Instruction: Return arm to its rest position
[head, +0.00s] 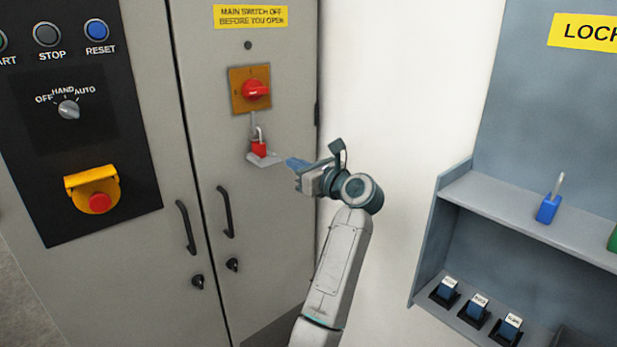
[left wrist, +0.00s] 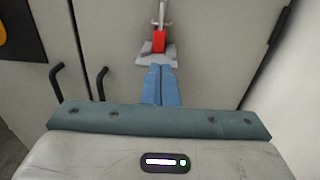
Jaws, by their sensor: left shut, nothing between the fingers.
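My left gripper (head: 291,165) is in front of the grey cabinet, just right of a red padlock (head: 259,149). Its blue fingers are together and empty; they also show in the left wrist view (left wrist: 160,78). The red padlock, also in the left wrist view (left wrist: 159,42), has its shackle up and sits at a small grey ledge (head: 264,160) below the red rotary switch (head: 256,90). In the left wrist view the fingertips appear just below the ledge; whether they touch it I cannot tell. My right gripper is not in view.
The cabinet door (head: 272,220) has black handles (head: 225,212). A control panel (head: 80,150) with an emergency stop (head: 99,202) is at left. At right, a lockout shelf (head: 520,220) holds a blue padlock (head: 548,207) and several dark tagged items. White wall lies between.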

